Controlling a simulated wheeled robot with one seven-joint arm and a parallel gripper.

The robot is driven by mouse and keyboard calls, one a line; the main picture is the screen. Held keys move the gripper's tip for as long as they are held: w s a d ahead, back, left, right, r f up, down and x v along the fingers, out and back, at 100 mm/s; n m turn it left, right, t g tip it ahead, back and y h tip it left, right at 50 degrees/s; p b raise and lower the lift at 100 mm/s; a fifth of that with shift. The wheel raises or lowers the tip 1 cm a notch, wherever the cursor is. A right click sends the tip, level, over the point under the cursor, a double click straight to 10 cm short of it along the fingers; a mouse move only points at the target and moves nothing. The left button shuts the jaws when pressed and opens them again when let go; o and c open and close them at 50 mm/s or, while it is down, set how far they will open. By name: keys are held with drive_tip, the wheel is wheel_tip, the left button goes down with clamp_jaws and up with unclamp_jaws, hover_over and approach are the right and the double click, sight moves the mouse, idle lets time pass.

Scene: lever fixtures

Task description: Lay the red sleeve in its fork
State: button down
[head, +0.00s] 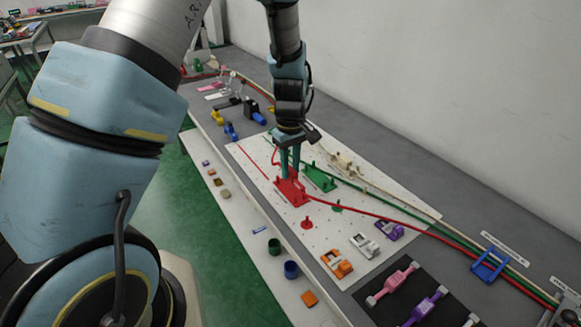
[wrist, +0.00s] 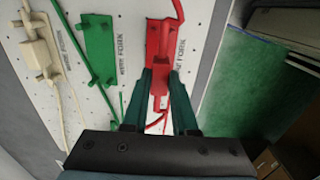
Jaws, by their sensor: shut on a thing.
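My gripper (head: 289,172) reaches straight down over the red fork (head: 291,193), a red plate with upright posts on the white pegboard. In the wrist view my gripper (wrist: 161,78) has its teal fingers closed on either side of the red sleeve (wrist: 159,88). The red fork (wrist: 153,42) shows just beyond the fingertips there. A red cable (wrist: 177,10) runs away from the sleeve past the fork. The fingers partly hide the sleeve, and I cannot tell whether it touches the fork posts.
A green fork (head: 319,179) stands beside the red one, with a cream fork (head: 343,163) beyond it. A red post (head: 307,223) stands nearer on the board. The red cable (head: 400,225) runs right towards a blue guide (head: 489,266). Orange, white and purple fixtures sit at the near end.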

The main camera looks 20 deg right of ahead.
sight(290, 179)
drive_tip(key=shift+f, duration=0.3)
idle(0.4)
drive_tip(key=shift+f+b, duration=0.3)
drive_tip(key=shift+f, duration=0.05)
drive_tip(key=shift+f, duration=0.5)
drive_tip(key=shift+f+b, duration=0.3)
drive_tip(key=shift+b, duration=0.15)
drive_tip(key=shift+f+b, duration=0.35)
drive_tip(key=shift+f, duration=0.3)
idle(0.4)
drive_tip(key=c, duration=0.6)
unclamp_jaws()
drive_tip(key=shift+o, duration=0.3)
